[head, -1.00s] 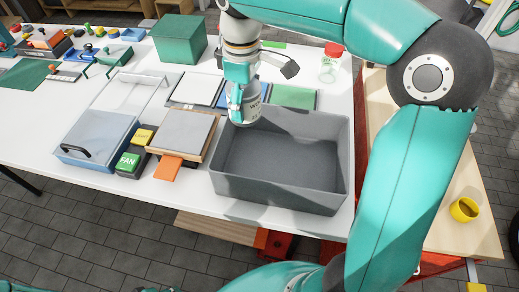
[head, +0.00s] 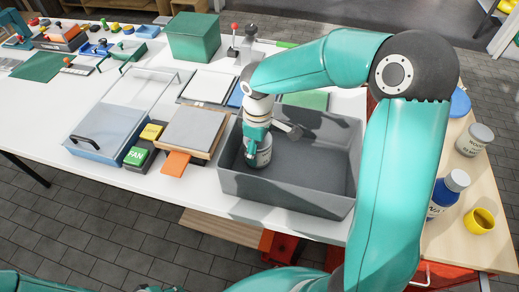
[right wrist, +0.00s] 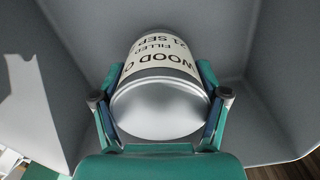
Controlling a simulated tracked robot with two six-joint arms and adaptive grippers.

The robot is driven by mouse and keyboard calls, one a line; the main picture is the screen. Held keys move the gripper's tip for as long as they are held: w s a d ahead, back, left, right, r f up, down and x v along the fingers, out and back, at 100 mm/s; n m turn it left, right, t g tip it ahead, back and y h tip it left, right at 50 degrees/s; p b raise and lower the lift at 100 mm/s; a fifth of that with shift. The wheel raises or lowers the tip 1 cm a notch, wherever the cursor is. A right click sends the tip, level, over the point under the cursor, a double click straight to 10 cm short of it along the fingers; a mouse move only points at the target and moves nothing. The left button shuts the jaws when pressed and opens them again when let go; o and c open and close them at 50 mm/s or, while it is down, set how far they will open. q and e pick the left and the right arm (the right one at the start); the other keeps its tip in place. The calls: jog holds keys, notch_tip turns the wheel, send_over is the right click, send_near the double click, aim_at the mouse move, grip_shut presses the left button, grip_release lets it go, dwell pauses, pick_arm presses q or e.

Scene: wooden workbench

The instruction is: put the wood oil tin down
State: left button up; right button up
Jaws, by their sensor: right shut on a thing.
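The wood oil tin (head: 263,158) is a silver can with a cream label; in the right wrist view it (right wrist: 158,108) shows the words "WOOD O" and "FILLED 21 SEP". My right gripper (head: 257,148) is shut around its sides, and both fingers show beside it in the right wrist view. The tin is down inside the grey bin (head: 283,193), towards its left wall. I cannot tell whether its base touches the bin floor. My left gripper is not in view.
The bin is otherwise empty, with free floor to the right of the tin.

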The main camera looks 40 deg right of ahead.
jog(key=shift+f, duration=0.75)
jog(key=o, duration=1.8)
jog(key=shift+c, duration=0.2)
jog(key=shift+r, duration=0.1)
notch_tip(320, 180, up, 12)
jog(key=shift+f+p, duration=0.1)
jog(key=shift+p, duration=0.45)
